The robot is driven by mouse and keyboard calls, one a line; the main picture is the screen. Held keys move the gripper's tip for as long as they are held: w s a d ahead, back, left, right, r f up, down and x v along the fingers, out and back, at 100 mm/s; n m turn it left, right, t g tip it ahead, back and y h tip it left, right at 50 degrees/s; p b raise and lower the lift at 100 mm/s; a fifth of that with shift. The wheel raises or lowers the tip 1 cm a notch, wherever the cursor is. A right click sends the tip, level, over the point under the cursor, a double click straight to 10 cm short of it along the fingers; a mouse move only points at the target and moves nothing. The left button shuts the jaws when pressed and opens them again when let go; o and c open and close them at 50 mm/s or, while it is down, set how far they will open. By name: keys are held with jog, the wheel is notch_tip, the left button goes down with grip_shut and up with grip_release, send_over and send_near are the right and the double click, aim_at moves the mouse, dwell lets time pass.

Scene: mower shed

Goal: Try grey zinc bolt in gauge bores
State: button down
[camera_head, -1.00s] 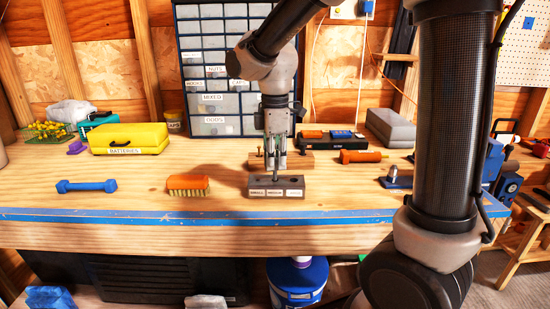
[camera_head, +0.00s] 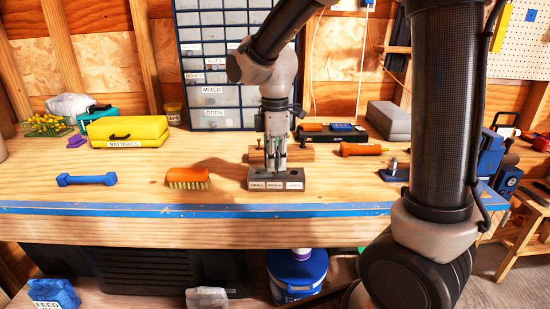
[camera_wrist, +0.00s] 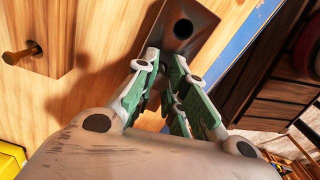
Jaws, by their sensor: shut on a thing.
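The grey gauge block (camera_head: 262,182) lies near the bench's front edge, labelled SMALL, MEDIUM and LARGE from left to right. My gripper (camera_head: 276,170) points straight down over its middle, at the MEDIUM position, with the fingertips close to the block top. It is shut on the grey zinc bolt, which the fingers mostly hide. In the wrist view the fingers (camera_wrist: 166,65) reach the block (camera_wrist: 200,25), and one open dark bore shows beyond them. How deep the bolt sits in the middle bore cannot be seen.
Behind the block lies a wooden rack (camera_head: 300,155) with a brass-coloured bolt (camera_wrist: 22,54). An orange brush (camera_head: 188,175) is to the left, an orange-handled tool (camera_head: 360,149) to the right. A blue dumbbell (camera_head: 87,180) and yellow BATTERIES case (camera_head: 128,130) stand farther left.

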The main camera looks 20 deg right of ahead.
jog(key=shift+f, duration=0.3)
jog(key=c, duration=1.4)
grip_release()
notch_tip(320, 180, up, 12)
jog(key=s+d+m+t, duration=0.1)
jog(key=s+d+m, duration=0.4)
jog(key=s, duration=0.1)
jog(key=s+d+f+m+t, duration=0.1)
jog(key=s+d+m+t, duration=0.1)
jog(key=s+d+m, duration=0.3)
jog(key=s+d+f+m+t, duration=0.1)
jog(key=s+d+m, duration=0.4)
jog(key=s, duration=0.3)
jog(key=shift+f+m, duration=0.15)
jog(key=shift+m, duration=0.55)
